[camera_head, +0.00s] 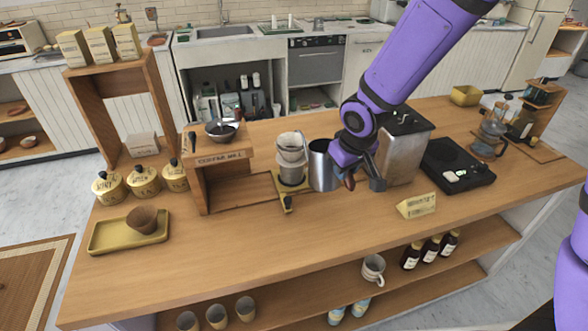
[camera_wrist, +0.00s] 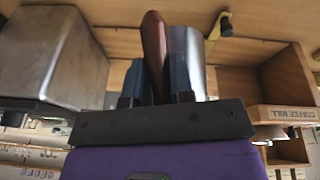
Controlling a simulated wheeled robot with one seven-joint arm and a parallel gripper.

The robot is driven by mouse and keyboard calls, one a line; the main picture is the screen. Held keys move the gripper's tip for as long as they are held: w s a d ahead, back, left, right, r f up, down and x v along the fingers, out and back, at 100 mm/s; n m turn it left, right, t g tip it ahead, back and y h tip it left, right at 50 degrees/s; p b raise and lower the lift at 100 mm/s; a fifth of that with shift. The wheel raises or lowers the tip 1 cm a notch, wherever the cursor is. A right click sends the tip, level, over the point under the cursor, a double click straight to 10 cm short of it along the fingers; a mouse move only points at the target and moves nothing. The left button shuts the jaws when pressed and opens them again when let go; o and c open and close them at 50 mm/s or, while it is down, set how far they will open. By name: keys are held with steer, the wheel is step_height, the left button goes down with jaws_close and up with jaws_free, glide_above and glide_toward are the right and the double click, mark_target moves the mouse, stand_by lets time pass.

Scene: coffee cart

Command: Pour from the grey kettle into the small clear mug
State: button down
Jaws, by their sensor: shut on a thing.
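The grey kettle (camera_head: 322,168) is a metal vessel, standing roughly upright in the head view. My gripper (camera_head: 362,182) is at its right side. In the wrist view my gripper (camera_wrist: 156,95) is shut on the kettle's brown handle (camera_wrist: 154,50), with the grey body (camera_wrist: 187,58) just beyond. I cannot tell whether the kettle's base touches the counter. Left of the kettle, a whitish cone dripper (camera_head: 290,146) sits over a small glass-like vessel (camera_head: 291,174) on a yellow stand. This vessel may be the clear mug, but I cannot tell for sure.
A metal box (camera_head: 406,148) stands close right of my gripper. A wooden coffee mill shelf (camera_head: 222,160) stands left of the dripper. A black device (camera_head: 457,165) and a glass carafe (camera_head: 491,130) are further right. The front counter has free room.

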steer(key=shift+s+d+f+t+y, duration=0.1)
steer(key=shift+f+t+y, duration=0.35)
steer(key=shift+f, duration=0.5)
steer(key=shift+r, duration=0.1)
steer(key=shift+r, duration=2.4)
